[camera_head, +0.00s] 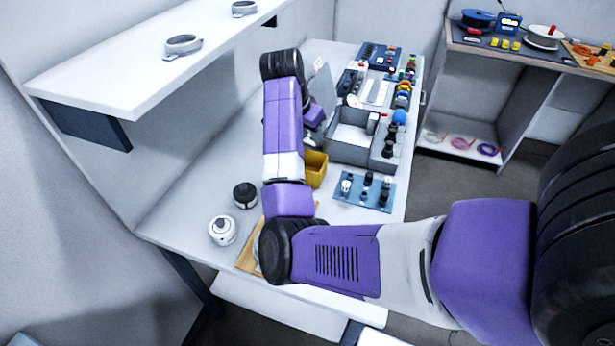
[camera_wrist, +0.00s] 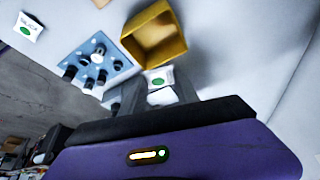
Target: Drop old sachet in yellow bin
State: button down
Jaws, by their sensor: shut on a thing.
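A white sachet with a green mark (camera_wrist: 157,79) is between the fingers of my gripper (camera_wrist: 155,92) in the wrist view. My gripper is shut on it. The open yellow bin (camera_wrist: 174,49) is just beyond the sachet in that view and looks empty. In the head view the yellow bin (camera_head: 317,170) stands on the bench, partly behind my arm. My arm hides most of the gripper there, and I cannot make out the held sachet. A second white sachet with a green mark (camera_wrist: 27,27) lies apart at the upper left of the wrist view.
A blue tray with small fittings (camera_head: 364,192) stands right of the bin; a grey divided box (camera_head: 346,152) is behind. A white round sensor (camera_head: 222,231) and a dark one (camera_head: 245,195) stand at left. A white shelf (camera_head: 130,75) overhangs the bench's left side.

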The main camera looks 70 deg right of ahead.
jog(key=shift+f, duration=0.1)
jog(key=c, duration=0.8)
grip_release()
jog(key=shift+c, duration=0.2)
jog(key=v, duration=0.7)
jog(key=shift+r, duration=0.35)
jog(key=shift+a, duration=0.15)
